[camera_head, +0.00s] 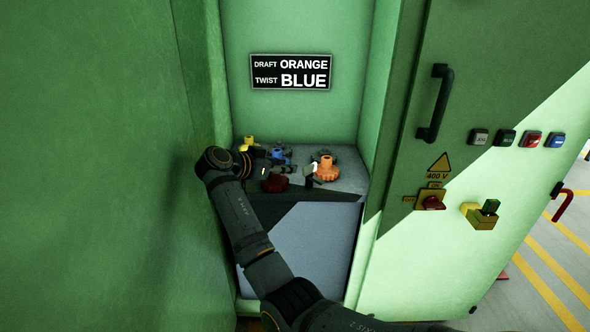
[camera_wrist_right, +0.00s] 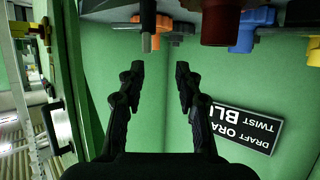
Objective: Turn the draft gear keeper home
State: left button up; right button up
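A black sign (camera_head: 290,72) on the green back wall reads "DRAFT ORANGE, TWIST BLUE". Below it, an orange knob (camera_head: 326,169) stands at the right of a grey shelf, with a blue knob (camera_head: 280,155) behind to the left. My right gripper (camera_head: 312,174) reaches in from the left, close to the orange knob. In the right wrist view, which is upside down, my right gripper (camera_wrist_right: 160,70) is open with nothing between its fingers. The orange knob (camera_wrist_right: 164,23) shows beyond the fingertips, partly behind a grey peg (camera_wrist_right: 146,42). My left gripper is not in view.
A dark red knob (camera_head: 274,184) sits at the shelf front beneath my arm, and a yellow knob (camera_head: 249,142) at the back left. Green walls close in the recess. A cabinet panel (camera_head: 450,130) with a handle and buttons stands to the right.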

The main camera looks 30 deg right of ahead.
aim_at(309, 166)
jog(key=d, duration=0.2)
jog(key=d+f, duration=0.1)
jog(key=d, duration=0.2)
jog(key=d+f, duration=0.1)
jog(key=d, duration=0.2)
jog(key=shift+d+f, duration=0.15)
jog(key=shift+f, duration=0.05)
jog(key=shift+x, duration=0.8)
grip_shut()
